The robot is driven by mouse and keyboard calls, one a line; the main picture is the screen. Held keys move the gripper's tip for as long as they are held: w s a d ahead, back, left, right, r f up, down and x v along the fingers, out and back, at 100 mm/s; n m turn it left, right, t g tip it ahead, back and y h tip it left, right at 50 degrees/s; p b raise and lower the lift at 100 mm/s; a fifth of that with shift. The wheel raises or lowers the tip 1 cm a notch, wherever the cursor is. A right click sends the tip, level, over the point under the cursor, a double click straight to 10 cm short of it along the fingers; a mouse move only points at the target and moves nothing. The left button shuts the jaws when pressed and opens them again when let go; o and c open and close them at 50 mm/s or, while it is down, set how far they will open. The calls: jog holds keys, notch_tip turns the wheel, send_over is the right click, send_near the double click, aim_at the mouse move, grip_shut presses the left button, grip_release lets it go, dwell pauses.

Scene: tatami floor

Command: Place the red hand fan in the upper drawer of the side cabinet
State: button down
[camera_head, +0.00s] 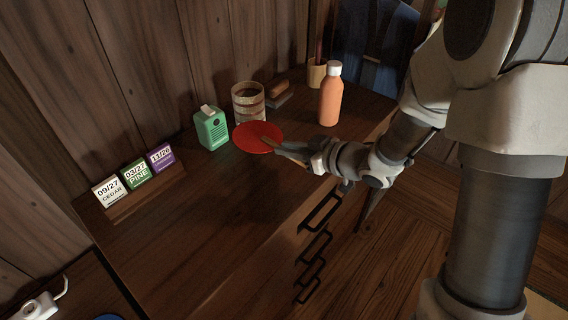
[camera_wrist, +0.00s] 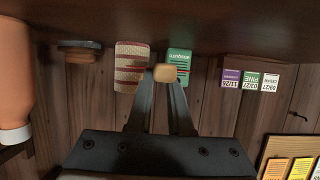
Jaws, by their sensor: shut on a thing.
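The red hand fan (camera_head: 258,136) is a round red disc with a tan handle. It is over the top of the wooden cabinet (camera_head: 215,225), in front of the green box. I cannot tell whether the disc touches the top. My gripper (camera_head: 284,148) is shut on the fan's handle. Black drawer handles (camera_head: 321,211) show on the cabinet's front, below my wrist. The drawers look shut, though the angle is steep.
Calendar blocks (camera_head: 135,175) sit at left. The cabinet top's front is bare. A white object (camera_head: 40,306) lies at lower left.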

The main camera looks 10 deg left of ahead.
aim_at(285, 169)
jog(key=shift+w+a+f, duration=0.1)
jog(key=shift+a+f, duration=0.3)
jog(key=shift+a, duration=0.05)
jog(key=shift+f+b, duration=0.55)
jog(key=shift+f, duration=1.3)
jog(key=shift+f, duration=0.1)
jog(key=shift+f, duration=0.15)
jog(key=c, duration=0.8)
grip_release()
jog(key=shift+c, duration=0.2)
